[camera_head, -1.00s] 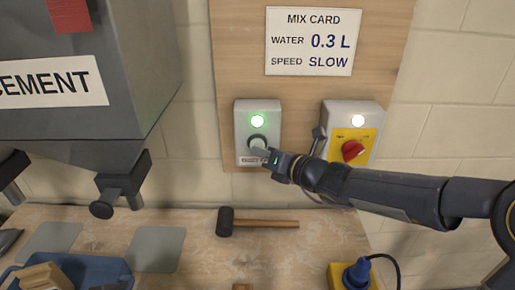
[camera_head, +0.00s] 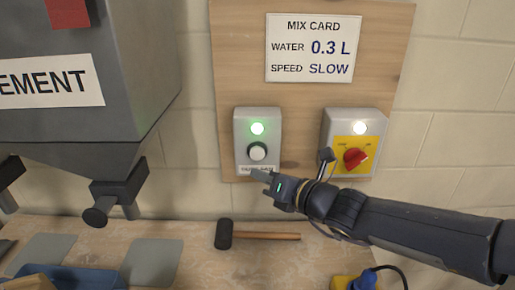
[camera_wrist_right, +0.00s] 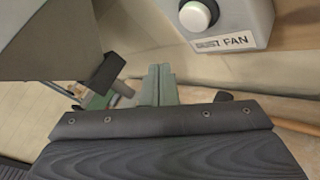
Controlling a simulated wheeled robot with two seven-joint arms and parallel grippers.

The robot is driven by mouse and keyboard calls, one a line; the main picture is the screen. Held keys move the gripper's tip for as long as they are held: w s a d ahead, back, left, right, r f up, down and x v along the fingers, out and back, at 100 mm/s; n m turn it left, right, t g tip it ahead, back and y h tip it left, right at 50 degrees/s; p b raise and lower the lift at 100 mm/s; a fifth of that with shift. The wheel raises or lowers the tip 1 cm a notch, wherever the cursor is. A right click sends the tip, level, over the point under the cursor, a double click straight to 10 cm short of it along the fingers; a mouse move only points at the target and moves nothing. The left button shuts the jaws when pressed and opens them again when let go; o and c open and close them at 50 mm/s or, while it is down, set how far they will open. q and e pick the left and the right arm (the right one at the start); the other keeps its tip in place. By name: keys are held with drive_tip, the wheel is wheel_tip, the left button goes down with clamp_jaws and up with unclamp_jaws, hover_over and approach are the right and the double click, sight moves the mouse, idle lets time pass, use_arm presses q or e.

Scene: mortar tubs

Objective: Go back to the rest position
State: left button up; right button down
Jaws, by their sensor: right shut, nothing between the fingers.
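My right gripper (camera_head: 262,177) is shut and empty. In the head view it is just below the grey dust fan box, apart from its white button (camera_head: 257,151). A green lamp (camera_head: 257,128) glows above the button. In the right wrist view my closed fingers (camera_wrist_right: 160,83) point away below the fan box (camera_wrist_right: 235,18), whose label partly reads FAN. My right arm (camera_head: 420,228) reaches in from the right. My left gripper is not in view.
A box with a red knob (camera_head: 356,158) and a lit white lamp is right of the fan box. A grey cement hopper (camera_head: 110,75) hangs left. A hammer (camera_head: 262,236), grey plates (camera_head: 152,262), a blue tray (camera_head: 75,279) and a blue plug (camera_head: 362,281) are on the bench.

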drive_tip(key=s+d+n+g, duration=0.2)
drive_tip(key=s+d+n, duration=0.1)
drive_tip(key=s+n, duration=0.5)
drive_tip(key=s+d+n+g, duration=0.1)
drive_tip(key=s+d+n, duration=0.3)
drive_tip(key=n, duration=0.6)
drive_tip(key=s+d+f+n+g+h, duration=0.3)
drive_tip(key=s+d+f+n+h, duration=0.4)
drive_tip(key=s+d+f+n, duration=0.5)
drive_tip(key=s+f+n, duration=0.1)
drive_tip(key=s+n, duration=0.1)
drive_tip(key=s, duration=0.1)
drive_tip(key=shift+d+h, duration=0.25)
drive_tip(key=shift+h, duration=0.15)
drive_tip(key=shift+f, duration=0.1)
